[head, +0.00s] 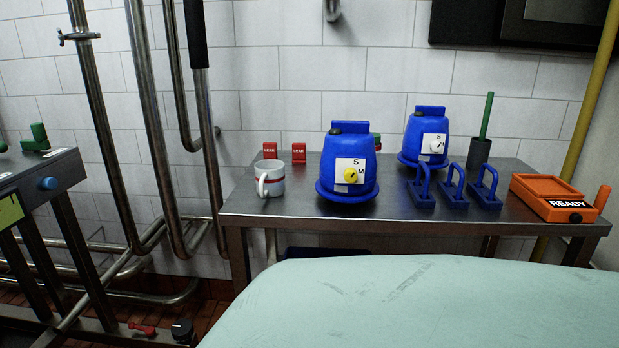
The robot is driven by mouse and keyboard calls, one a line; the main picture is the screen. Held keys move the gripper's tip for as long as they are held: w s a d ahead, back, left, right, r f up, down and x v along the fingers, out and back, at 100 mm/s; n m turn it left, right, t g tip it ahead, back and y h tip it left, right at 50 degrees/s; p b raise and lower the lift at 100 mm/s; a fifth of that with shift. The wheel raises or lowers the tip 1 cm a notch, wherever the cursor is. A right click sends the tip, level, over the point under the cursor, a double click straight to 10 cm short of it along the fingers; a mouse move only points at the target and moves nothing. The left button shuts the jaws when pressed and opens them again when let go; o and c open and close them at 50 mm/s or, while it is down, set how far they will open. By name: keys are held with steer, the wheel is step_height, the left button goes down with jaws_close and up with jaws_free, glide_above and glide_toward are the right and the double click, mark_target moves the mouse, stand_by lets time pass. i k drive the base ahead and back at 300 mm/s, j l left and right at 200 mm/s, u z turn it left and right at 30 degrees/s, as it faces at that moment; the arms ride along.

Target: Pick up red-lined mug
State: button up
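The red-lined mug (270,181) is white with a red band and stands upright near the left end of the steel table. Its handle faces the front left. Nothing is touching it from the front. My gripper does not show in the head view, so its position and opening cannot be seen.
On the steel table (300,213) stand two blue canisters (347,165), two red LEAK blocks (299,153), several blue handled blocks (453,188) and an orange READY box (555,198). A pale green surface (420,300) fills the front right. Pipes (152,120) run at left.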

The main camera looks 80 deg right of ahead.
mark_target(270, 175)
steer(key=z, duration=1.95)
steer(key=u, duration=2.7)
steer(key=z, duration=2.75)
steer(key=k+j, duration=0.05)
steer(key=j, duration=0.05)
